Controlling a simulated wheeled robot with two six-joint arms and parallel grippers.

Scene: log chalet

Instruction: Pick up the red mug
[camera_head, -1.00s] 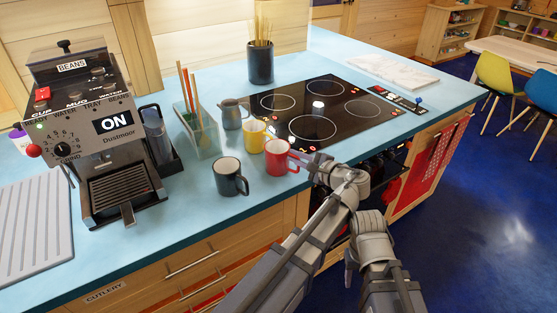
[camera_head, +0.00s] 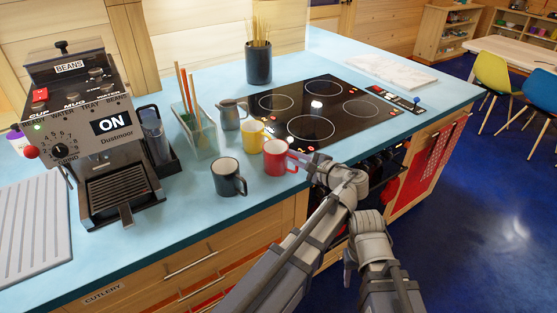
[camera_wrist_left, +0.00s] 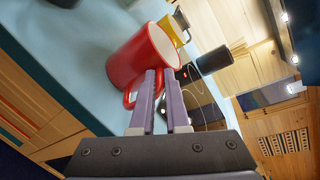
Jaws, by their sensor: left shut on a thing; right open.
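The red mug (camera_head: 275,158) stands upright on the blue counter (camera_head: 290,205), its handle toward my left gripper. My left gripper (camera_head: 303,161) is at the handle side. In the left wrist view the red mug (camera_wrist_left: 138,58) is right ahead, and the left gripper's two fingers (camera_wrist_left: 165,88) are shut on its handle, partly hiding it. I cannot see a clear gap under the mug. My right gripper (camera_head: 349,271) is open, low in front of the counter, and partly hidden by my own arms.
A dark mug (camera_head: 227,178) stands close to the left, a yellow mug (camera_head: 252,137) just behind. The black hob (camera_head: 330,110) lies behind the gripper.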

